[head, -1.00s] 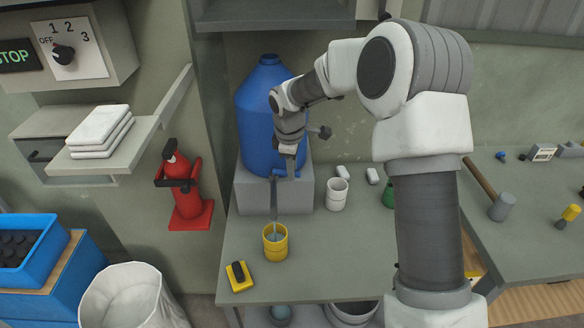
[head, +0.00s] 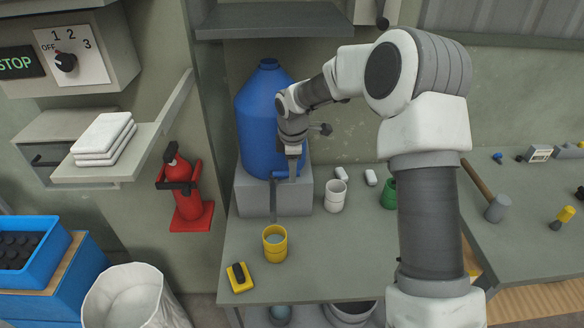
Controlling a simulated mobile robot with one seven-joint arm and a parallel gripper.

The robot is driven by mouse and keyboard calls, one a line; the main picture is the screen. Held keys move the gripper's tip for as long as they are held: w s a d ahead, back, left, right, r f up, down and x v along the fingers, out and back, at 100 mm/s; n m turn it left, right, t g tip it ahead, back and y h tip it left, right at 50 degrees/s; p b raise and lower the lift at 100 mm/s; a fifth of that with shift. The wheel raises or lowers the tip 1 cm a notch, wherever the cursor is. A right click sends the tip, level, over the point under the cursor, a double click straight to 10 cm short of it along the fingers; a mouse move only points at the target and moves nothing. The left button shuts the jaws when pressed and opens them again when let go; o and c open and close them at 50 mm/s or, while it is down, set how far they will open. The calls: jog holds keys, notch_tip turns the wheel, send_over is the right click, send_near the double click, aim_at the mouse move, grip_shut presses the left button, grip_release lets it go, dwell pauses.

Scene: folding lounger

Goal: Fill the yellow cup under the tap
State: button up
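The yellow cup (head: 275,246) stands upright on the table, with grey-blue water visible inside. The blue water tank (head: 260,115) sits on a grey block behind it. Its blue tap (head: 281,174) sticks out at the front, above and behind the cup. A thin grey vertical strip hangs below the tap and ends above the cup's rim; no stream shows inside the cup. My gripper (head: 292,175) points down at the right side of the tap, close to it. I cannot tell whether it touches the tap, and its fingers are too small to read.
A white cup (head: 335,196) and a green cup (head: 389,194) stand to the right on the table (head: 330,260). A yellow-and-black item (head: 239,277) lies front left of the yellow cup. A red extinguisher (head: 185,190) hangs left. The table's front middle is clear.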

jog(key=s+r, duration=0.1)
jog(key=r, duration=0.7)
jog(key=s+r, duration=0.2)
jog(key=r, duration=0.7)
jog(key=shift+s, duration=0.25)
dwell(1.1)
jog(key=s+d+r+m+t+h, duration=0.1)
jog(key=s+d+r+m, duration=0.25)
jog(key=s, duration=0.45)
jog(key=s+d+r+m+t, duration=0.1)
jog(key=s+d+r+m, duration=0.2)
jog(key=s+m, duration=0.35)
jog(key=s+d+f+m, duration=0.1)
jog(key=s+m, duration=0.1)
jog(key=s, duration=0.3)
jog(key=s+d+f+m+t, duration=0.1)
jog(key=s+d+m, duration=0.1)
jog(key=s, duration=0.4)
jog(key=s+d+f+m+y, duration=0.1)
jog(key=s+m, duration=0.3)
jog(key=s, duration=0.2)
jog(key=shift+d+f, duration=0.3)
